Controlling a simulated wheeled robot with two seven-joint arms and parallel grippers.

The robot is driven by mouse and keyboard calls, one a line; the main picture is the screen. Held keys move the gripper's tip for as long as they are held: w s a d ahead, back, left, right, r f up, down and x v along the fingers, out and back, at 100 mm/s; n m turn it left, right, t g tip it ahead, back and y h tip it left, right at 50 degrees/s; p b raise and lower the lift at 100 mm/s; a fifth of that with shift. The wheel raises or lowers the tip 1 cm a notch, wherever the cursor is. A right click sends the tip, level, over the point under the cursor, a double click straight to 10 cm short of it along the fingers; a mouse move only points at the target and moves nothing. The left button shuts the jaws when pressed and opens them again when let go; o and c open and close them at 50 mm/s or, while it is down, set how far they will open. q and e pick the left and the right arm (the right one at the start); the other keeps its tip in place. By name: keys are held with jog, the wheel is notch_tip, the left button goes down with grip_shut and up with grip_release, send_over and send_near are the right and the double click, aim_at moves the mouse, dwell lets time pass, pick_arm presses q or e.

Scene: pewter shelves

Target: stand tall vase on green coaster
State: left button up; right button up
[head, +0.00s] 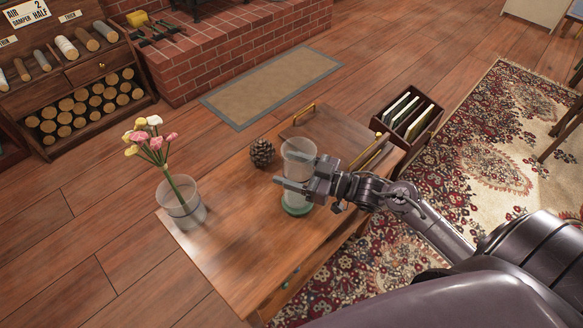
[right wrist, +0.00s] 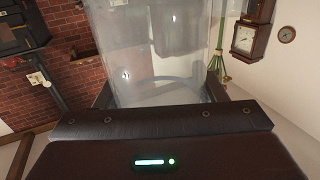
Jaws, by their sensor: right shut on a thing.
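The tall clear glass vase (head: 299,148) is upright near the middle of the wooden table in the head view. My right gripper (head: 294,185) is shut on it, with fingers on either side of its middle. The green coaster (head: 296,211) shows around the foot of the vase, directly below it. I cannot tell whether the base touches the coaster. In the right wrist view the vase (right wrist: 158,55) fills the space between the fingers (right wrist: 160,95). My left gripper is not in view.
On the table (head: 230,240), a glass vase with flowers (head: 182,205) stands at the left and a pinecone (head: 262,152) lies behind the tall vase. A tray with brass handles (head: 335,138) is at the back right. The front left of the tabletop is clear.

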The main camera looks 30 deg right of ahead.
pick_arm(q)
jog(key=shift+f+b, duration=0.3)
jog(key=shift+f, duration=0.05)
pick_arm(e)
jog(key=shift+f, duration=0.5)
jog(key=o, duration=1.3)
jog(key=shift+f, duration=0.1)
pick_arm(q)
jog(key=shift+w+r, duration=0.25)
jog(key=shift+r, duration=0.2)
pick_arm(e)
jog(key=v, duration=0.8)
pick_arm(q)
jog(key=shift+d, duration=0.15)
